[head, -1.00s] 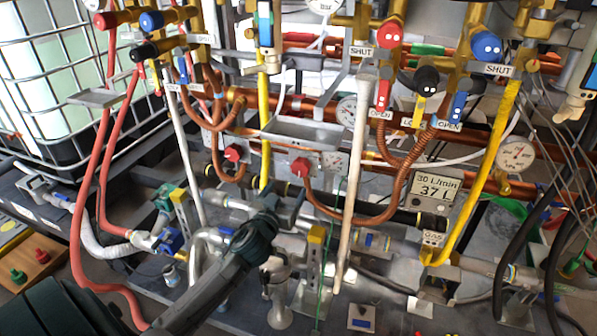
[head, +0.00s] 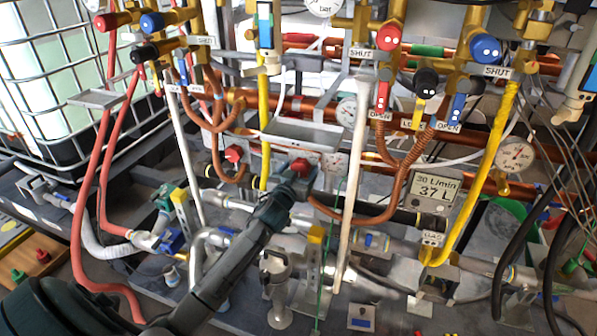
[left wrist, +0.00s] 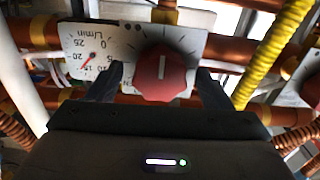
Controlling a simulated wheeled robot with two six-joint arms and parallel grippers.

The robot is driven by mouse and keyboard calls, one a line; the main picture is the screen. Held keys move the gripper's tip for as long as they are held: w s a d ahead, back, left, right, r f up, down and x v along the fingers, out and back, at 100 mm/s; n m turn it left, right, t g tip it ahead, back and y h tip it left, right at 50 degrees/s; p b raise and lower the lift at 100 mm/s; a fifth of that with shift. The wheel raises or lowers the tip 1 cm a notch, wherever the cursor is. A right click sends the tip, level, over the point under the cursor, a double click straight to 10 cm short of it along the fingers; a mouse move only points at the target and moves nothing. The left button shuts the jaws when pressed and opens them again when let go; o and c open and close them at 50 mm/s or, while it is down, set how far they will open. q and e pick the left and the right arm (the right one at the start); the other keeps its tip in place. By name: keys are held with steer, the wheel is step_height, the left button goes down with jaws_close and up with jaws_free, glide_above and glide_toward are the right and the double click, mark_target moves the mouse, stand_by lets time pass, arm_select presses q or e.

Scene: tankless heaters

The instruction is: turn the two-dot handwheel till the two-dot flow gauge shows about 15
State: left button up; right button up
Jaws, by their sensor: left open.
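A red handwheel (head: 301,166) sits on a pale plate in the middle of the head view; in the left wrist view this handwheel (left wrist: 163,76) has a white line across its face. The gauge (head: 335,161) is too small to read in the head view.
Another red handwheel (head: 234,153) is to the left. A grey shelf (head: 302,134) juts out above the wheel. A white pole (head: 356,170) and a yellow hose (head: 264,125) stand close on either side. A digital display (head: 435,190) reads 30 L/min and 37 L.

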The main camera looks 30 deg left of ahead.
arm_select(q)
steer(key=c, duration=1)
steer(key=shift+o, duration=0.2)
steer(key=shift+m, duration=0.3)
arm_select(e)
steer(key=shift+s+r, duration=0.1)
arm_select(q)
steer(key=shift+m+p, duration=0.6)
steer(key=m+p, duration=0.2)
steer(key=m, duration=0.3)
steer(key=shift+r, duration=0.1)
steer(key=m+p, duration=0.2)
steer(key=m, duration=0.1)
steer(key=shift+m, duration=0.4)
steer(key=shift+m+p, duration=0.65)
steer(key=shift+m, duration=1.45)
arm_select(e)
steer(key=s+d+r+n+g+h, duration=0.1)
steer(key=s+d+r+g+h, duration=0.1)
steer(key=s+d+r+g, duration=0.2)
steer(key=shift+d+r+g+h, duration=0.35)
steer(key=shift+r+g, duration=0.2)
steer(key=shift+g, duration=0.35)
steer(key=shift+f, duration=0.1)
